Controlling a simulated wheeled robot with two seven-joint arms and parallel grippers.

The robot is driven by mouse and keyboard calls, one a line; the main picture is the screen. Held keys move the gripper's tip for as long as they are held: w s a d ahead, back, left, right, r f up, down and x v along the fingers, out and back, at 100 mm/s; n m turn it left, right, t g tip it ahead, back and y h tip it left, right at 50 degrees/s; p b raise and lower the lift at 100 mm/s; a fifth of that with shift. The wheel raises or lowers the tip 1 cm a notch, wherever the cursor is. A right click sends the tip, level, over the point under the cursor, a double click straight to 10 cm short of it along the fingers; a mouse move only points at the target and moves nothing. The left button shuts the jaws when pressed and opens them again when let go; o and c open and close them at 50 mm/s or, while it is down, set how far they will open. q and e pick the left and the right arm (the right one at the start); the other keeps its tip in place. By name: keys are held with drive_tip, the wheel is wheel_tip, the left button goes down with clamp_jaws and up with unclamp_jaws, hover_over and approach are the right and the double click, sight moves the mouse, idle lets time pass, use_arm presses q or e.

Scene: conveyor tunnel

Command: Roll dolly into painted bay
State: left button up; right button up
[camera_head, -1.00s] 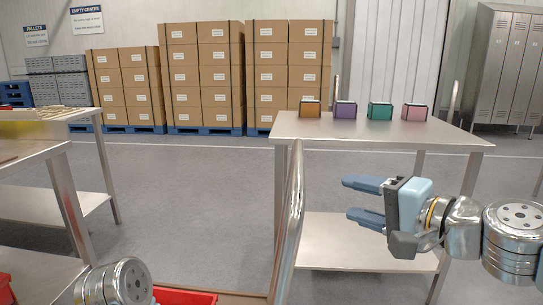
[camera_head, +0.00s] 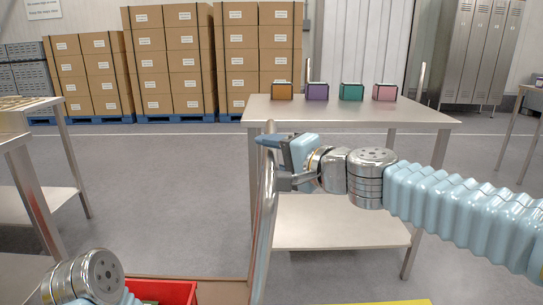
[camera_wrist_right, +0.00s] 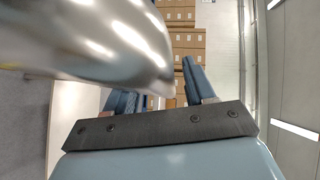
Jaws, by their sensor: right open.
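The dolly shows at the bottom of the head view as a brown deck edge (camera_head: 225,283) with a shiny upright metal handle (camera_head: 262,235). A red crate (camera_head: 180,290) sits on it, cut off by the frame. My right gripper (camera_head: 268,140) is open at the top of the handle. In the right wrist view its two blue fingers (camera_wrist_right: 160,92) stand apart, and a large blurred metal tube (camera_wrist_right: 100,40) passes close over the left finger. I cannot tell whether the handle lies between the fingers. A yellow painted area (camera_head: 375,302) shows at the bottom edge. My left gripper is out of view.
A steel table (camera_head: 350,108) with several coloured blocks stands just beyond the handle. Another steel table (camera_head: 50,190) stands at the left. Stacked cartons (camera_head: 170,65) on blue pallets line the back, with lockers (camera_head: 475,50) at right. Grey floor (camera_head: 170,190) between the tables is clear.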

clamp_jaws()
idle(0.3)
drive_tip(key=shift+f, duration=0.1)
idle(1.0)
